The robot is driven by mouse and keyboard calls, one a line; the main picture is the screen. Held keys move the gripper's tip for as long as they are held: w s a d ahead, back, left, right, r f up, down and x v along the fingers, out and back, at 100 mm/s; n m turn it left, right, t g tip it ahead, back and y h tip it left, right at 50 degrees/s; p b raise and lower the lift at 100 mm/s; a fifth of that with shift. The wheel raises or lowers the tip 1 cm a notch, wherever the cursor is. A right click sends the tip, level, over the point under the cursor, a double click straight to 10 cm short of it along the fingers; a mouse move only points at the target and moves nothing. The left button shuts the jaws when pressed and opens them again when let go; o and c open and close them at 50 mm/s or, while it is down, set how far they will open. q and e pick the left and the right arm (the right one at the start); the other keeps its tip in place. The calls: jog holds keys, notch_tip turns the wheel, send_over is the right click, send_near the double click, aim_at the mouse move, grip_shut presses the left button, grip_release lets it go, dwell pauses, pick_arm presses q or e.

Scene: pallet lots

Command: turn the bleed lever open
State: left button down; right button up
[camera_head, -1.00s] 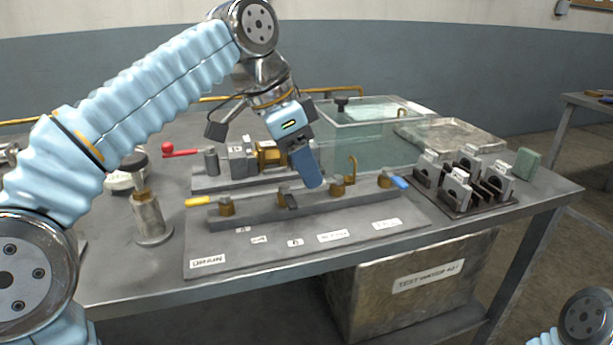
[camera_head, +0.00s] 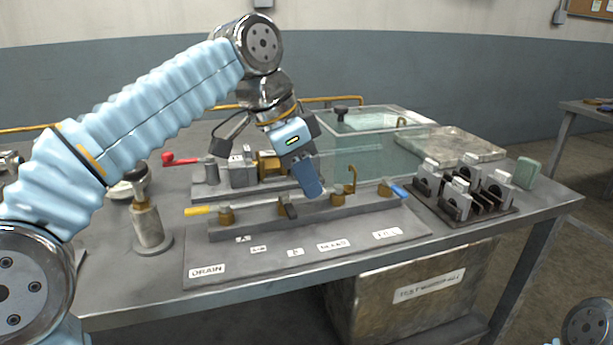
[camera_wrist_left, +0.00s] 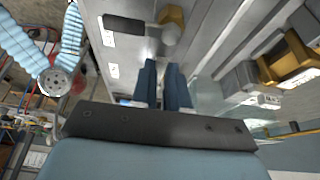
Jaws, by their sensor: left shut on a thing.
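A grey valve panel (camera_head: 225,280) lies on the bench, with a row of brass valves and white labels below them. A brass valve (camera_head: 338,196) stands just right of my left gripper's tips, above the label that seems to read BLEED (camera_head: 333,245). Its bleed lever is hidden behind the fingers. My left gripper (camera_head: 310,190) reaches down over the row, its blue fingers nearly together and shut on the lever. In the left wrist view its fingers (camera_wrist_left: 162,75) point at the panel, with a narrow gap. My right gripper is out of view.
A black lever (camera_head: 289,208) sits close left of my fingers. A yellow lever (camera_head: 200,210) is at the row's left end, a blue one (camera_head: 399,191) at its right. A brass hook (camera_head: 351,175), clear tank (camera_head: 375,150) and black rack (camera_head: 465,198) stand nearby.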

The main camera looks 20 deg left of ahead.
pick_arm(q)
jog(key=n, duration=0.1)
jog(key=s+d+n+y+p, duration=0.1)
jog(key=n, duration=0.1)
jog(key=n+t+p, duration=0.1)
jog(key=shift+s+d+r+n, duration=0.15)
jog(key=shift+s+d+n, duration=0.15)
jog(key=n, duration=0.1)
jog(key=d+n+y+p, duration=0.1)
jog(key=shift+s+d+n+t, duration=0.1)
jog(key=shift+s+n+t, duration=0.1)
jog(key=shift+n+t, duration=0.15)
jog(key=shift+s+d+n+y+p, duration=0.1)
jog(key=shift+d+n+y+p, duration=0.3)
jog(key=shift+n, duration=0.55)
jog(key=d+n+y, duration=0.1)
jog(key=n, duration=0.1)
jog(key=d+n+y, duration=0.1)
jog(key=n, duration=0.1)
jog(key=shift+d, duration=0.1)
jog(key=shift+w+d+n+y, duration=0.25)
jog(key=shift+d+n+y, duration=0.15)
jog(key=shift+n, duration=0.75)
jog(key=shift+w+d+n+y, duration=0.2)
jog(key=shift+d+n+y, duration=0.2)
jog(key=shift+n, duration=0.75)
jog(key=c, duration=1.1)
grip_release()
